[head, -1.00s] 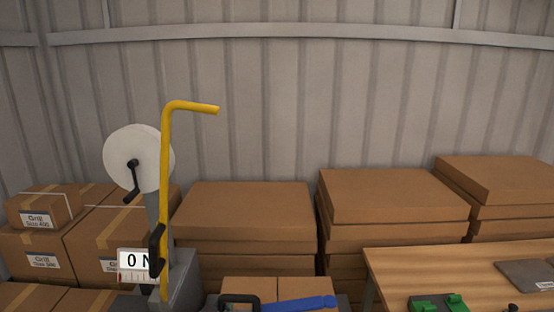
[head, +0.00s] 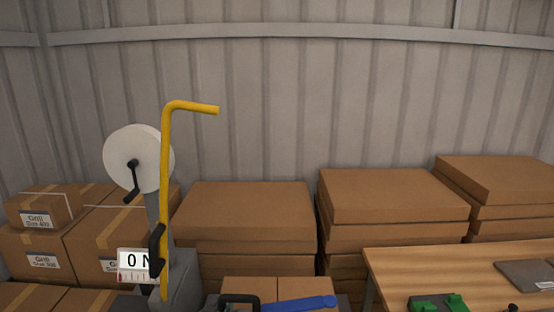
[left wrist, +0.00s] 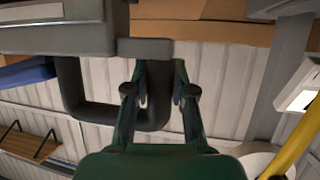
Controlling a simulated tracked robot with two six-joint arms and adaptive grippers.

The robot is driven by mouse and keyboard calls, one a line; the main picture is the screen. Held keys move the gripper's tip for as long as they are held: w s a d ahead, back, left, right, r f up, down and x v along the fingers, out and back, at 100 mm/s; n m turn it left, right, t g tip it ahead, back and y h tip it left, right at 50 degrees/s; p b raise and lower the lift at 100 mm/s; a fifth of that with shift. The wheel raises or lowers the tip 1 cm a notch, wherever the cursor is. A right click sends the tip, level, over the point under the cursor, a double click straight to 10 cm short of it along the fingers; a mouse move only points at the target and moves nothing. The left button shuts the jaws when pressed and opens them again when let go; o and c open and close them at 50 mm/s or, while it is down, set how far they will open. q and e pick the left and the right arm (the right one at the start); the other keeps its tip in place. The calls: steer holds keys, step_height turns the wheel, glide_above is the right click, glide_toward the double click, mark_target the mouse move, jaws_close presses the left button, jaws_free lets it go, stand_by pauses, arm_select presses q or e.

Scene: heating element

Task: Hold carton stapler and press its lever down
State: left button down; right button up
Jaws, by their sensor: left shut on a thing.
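The carton stapler shows at the bottom edge of the head view, with a black loop handle (head: 240,298) and a blue lever (head: 300,304) reaching to the right. Its lower part is cut off by the frame. In the left wrist view, the black handle (left wrist: 75,95) hangs from a grey body (left wrist: 60,38), and part of the blue lever (left wrist: 28,73) shows at the left. My left gripper (left wrist: 160,78), with dark green fingers, is shut on one side of this handle. My right gripper is in neither view.
A yellow crank-topped pole (head: 165,200) and a white reel (head: 125,155) stand left of the stapler. Stacked cartons (head: 245,210) line the wall. A wooden table (head: 420,265) with green parts (head: 440,303) stands at right.

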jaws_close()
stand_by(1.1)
